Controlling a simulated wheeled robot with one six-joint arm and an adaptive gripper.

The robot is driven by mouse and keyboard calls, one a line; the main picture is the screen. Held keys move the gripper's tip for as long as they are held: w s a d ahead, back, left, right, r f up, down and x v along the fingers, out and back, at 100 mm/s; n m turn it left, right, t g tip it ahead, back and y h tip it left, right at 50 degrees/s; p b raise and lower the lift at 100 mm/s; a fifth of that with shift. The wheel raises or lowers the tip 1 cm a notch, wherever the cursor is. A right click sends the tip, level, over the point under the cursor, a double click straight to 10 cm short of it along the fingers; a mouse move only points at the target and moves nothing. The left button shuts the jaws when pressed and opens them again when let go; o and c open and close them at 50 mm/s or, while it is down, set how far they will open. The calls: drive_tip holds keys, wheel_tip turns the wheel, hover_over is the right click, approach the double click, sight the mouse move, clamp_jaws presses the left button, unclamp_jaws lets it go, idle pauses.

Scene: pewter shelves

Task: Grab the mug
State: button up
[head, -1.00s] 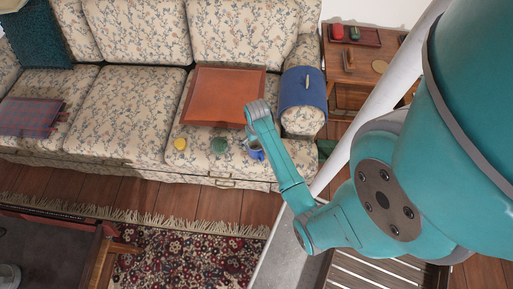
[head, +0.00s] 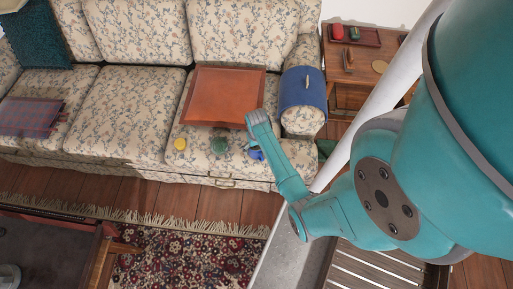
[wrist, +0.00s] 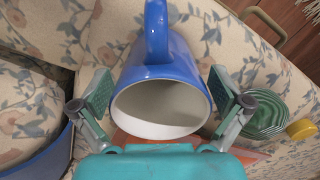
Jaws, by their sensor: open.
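The blue mug (wrist: 178,58) has a white inside and lies with its open mouth facing my wrist camera, its handle toward the top of the wrist view. In the head view the mug (head: 255,154) is on the front of the right sofa seat, partly hidden by my arm. My gripper (wrist: 163,98) is open, with one finger on each side of the mug's mouth in the wrist view. I see gaps beside the mug, and the fingers are not closed on it. In the head view the fingertips are hard to make out.
A green striped round thing (wrist: 266,108) and a yellow one (wrist: 301,129) are right of the mug in the wrist view. An orange-brown tray (head: 224,97) lies behind on the sofa seat. A blue cover (head: 302,88) drapes the armrest.

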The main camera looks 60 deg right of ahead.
drive_tip(key=shift+f, duration=0.75)
drive_tip(key=c, duration=1.1)
